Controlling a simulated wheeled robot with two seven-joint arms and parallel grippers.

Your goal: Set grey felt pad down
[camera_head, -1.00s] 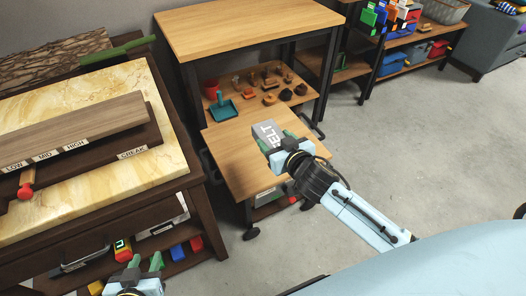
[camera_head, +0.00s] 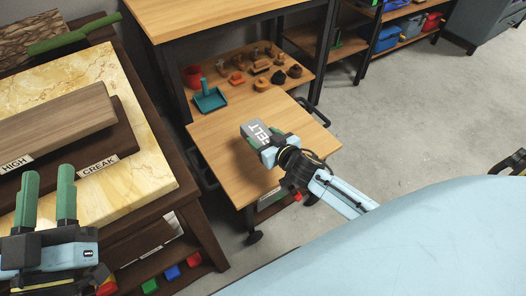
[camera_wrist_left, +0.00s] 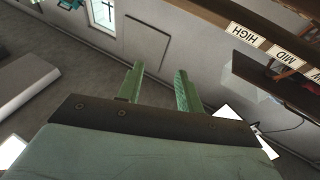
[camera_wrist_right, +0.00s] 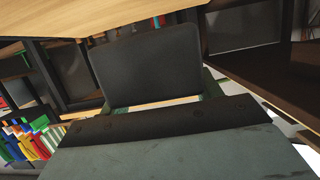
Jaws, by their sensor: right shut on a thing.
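The grey felt pad (camera_head: 258,133) is a grey block with the white letters "ELT" showing. My right gripper (camera_head: 268,150) is shut on it, at the lower wooden shelf (camera_head: 222,163) of the cart. I cannot tell whether the pad touches the shelf. In the right wrist view the pad (camera_wrist_right: 146,66) is a dark slab between the green fingers. My left gripper (camera_head: 46,200) is open and empty, with its green fingers apart, by the front edge of the marble-topped bench; it also shows in the left wrist view (camera_wrist_left: 158,85).
A teal dustpan (camera_head: 210,98), a red cup (camera_head: 193,76) and several small brown pieces (camera_head: 262,68) stand on the shelf behind. The marble bench (camera_head: 140,150) with its wooden boards stands at left. The lower shelf is bare around the pad.

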